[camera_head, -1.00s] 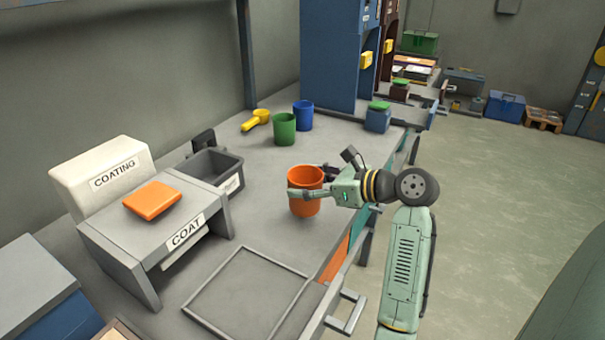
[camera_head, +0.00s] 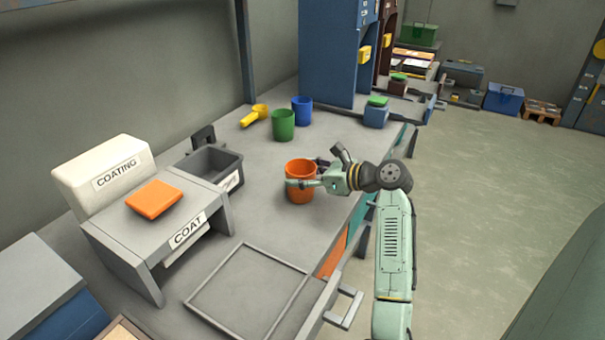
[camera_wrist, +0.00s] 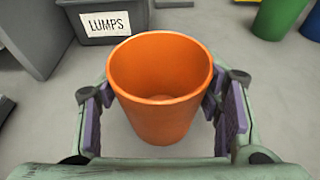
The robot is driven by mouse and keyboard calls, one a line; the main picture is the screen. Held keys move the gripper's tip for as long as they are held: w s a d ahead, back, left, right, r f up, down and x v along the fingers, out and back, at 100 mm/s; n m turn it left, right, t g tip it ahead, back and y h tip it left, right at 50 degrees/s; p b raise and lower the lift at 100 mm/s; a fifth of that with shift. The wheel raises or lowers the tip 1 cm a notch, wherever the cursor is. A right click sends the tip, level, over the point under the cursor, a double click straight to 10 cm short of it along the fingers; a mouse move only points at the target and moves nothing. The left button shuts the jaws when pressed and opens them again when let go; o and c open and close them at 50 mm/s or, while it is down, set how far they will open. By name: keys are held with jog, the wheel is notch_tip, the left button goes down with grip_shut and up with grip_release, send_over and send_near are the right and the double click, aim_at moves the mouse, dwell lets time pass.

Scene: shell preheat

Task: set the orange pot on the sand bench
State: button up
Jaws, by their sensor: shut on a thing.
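The orange pot (camera_head: 300,190) is upright and open at the top, over the long grey bench (camera_head: 262,215). My gripper (camera_head: 306,184) is shut on it, with the purple finger pads at its left and right sides in the wrist view (camera_wrist: 160,92). The pot looks empty in the wrist view. I cannot tell whether its base touches the bench. No label reading "sand" shows on any bench.
A dark LUMPS bin (camera_head: 215,166) and the COAT stand (camera_head: 188,222) are to the left. A thin square frame (camera_head: 213,276) lies in front. Bare bench surrounds the pot.

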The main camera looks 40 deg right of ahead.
jog(key=o, duration=1.3)
jog(key=shift+f, duration=0.15)
jog(key=b+v, duration=0.2)
jog(key=v, duration=1)
